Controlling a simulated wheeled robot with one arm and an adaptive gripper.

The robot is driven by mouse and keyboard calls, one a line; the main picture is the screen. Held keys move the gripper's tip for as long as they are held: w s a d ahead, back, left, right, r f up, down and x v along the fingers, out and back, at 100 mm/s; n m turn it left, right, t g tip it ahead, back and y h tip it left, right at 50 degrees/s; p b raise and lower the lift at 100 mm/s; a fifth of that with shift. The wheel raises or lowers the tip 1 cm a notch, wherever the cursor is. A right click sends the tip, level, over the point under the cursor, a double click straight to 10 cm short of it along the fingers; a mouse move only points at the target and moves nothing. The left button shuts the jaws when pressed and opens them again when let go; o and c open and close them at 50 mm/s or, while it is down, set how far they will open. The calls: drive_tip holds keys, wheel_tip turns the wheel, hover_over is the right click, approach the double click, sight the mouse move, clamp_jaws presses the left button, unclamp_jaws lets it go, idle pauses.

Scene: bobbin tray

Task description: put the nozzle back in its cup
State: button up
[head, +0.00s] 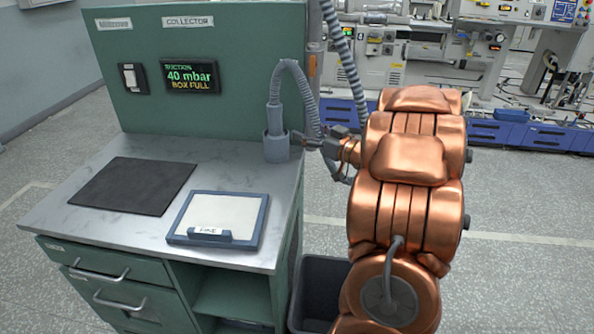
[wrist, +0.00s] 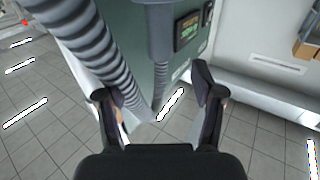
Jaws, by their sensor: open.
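The grey nozzle (head: 274,118) stands upright at the right rear of the bench, its lower end inside the grey cup (head: 276,149). A ribbed hose (head: 290,68) arches from the nozzle's top. My gripper (head: 308,141) is open just right of the cup and nozzle; whether it touches them I cannot tell. In the wrist view my open fingers (wrist: 157,96) have nothing clamped between them. A grey upright part, seemingly the nozzle (wrist: 164,35), shows beyond them, with the ribbed hose (wrist: 95,60) to its left.
The steel bench (head: 130,233) carries a dark mat (head: 134,186) and a blue-framed tray (head: 262,226). A green panel (head: 230,60) with a display (head: 190,76) reading 40 mbar, BOX FULL rises behind. A dark bin (head: 318,290) stands on the floor right of the bench.

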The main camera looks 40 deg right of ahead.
drive_tip(key=s+a+f+g+h, duration=0.1)
drive_tip(key=s+a+f+g, duration=0.1)
drive_tip(key=s+a+g, duration=0.4)
drive_tip(key=s+a+f+m+g, duration=0.1)
drive_tip(key=s+a+f+g, duration=0.2)
drive_tip(key=s+a+g, duration=0.4)
drive_tip(key=s+a+f+g+h, duration=0.1)
drive_tip(key=s+a+f+g, duration=0.2)
drive_tip(key=s+a, duration=1.7)
drive_tip(key=g, duration=0.3)
drive_tip(key=shift+s+a+f+m+g+h, duration=0.25)
drive_tip(key=shift+a+m+g+h, duration=0.05)
